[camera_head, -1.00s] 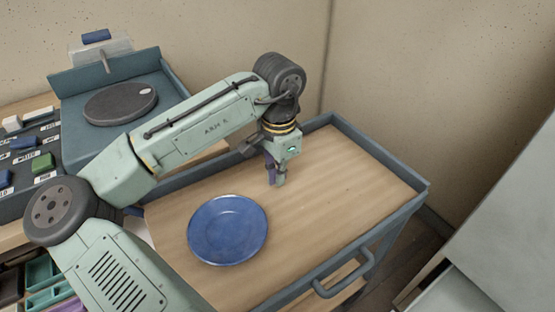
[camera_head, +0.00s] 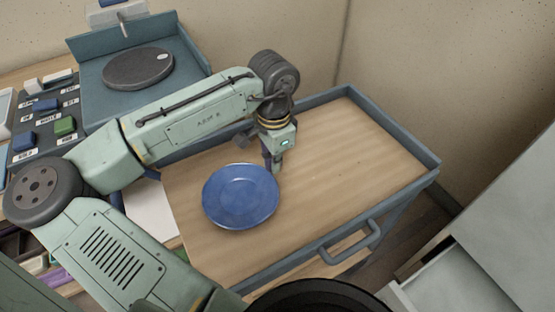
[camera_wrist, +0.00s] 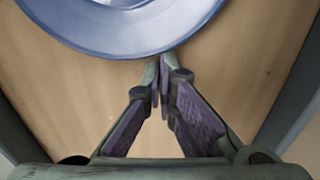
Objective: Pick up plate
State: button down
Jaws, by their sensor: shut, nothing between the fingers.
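A round blue plate (camera_head: 240,196) lies flat on the wooden top of a cart. My gripper (camera_head: 274,168) points down just beyond the plate's upper right rim. In the wrist view the fingertips of my gripper (camera_wrist: 161,66) are together with nothing between them. The plate's pale blue rim (camera_wrist: 120,48) shows just ahead of the fingertips there. I cannot tell whether the fingertips touch the rim.
The cart top (camera_head: 340,165) is bare to the right of the plate, with a raised grey-blue edge and a handle (camera_head: 348,246) in front. A turntable (camera_head: 138,68) stands in a blue tray at the back left. Labelled colour blocks (camera_head: 65,125) lie at the left.

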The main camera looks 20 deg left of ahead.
aim_at(227, 191)
jog(key=s+a, duration=0.2)
jog(key=s, duration=0.1)
jog(key=s+a, duration=0.5)
jog(key=s, duration=0.2)
jog(key=shift+a, duration=0.35)
jog(key=shift+w, duration=0.15)
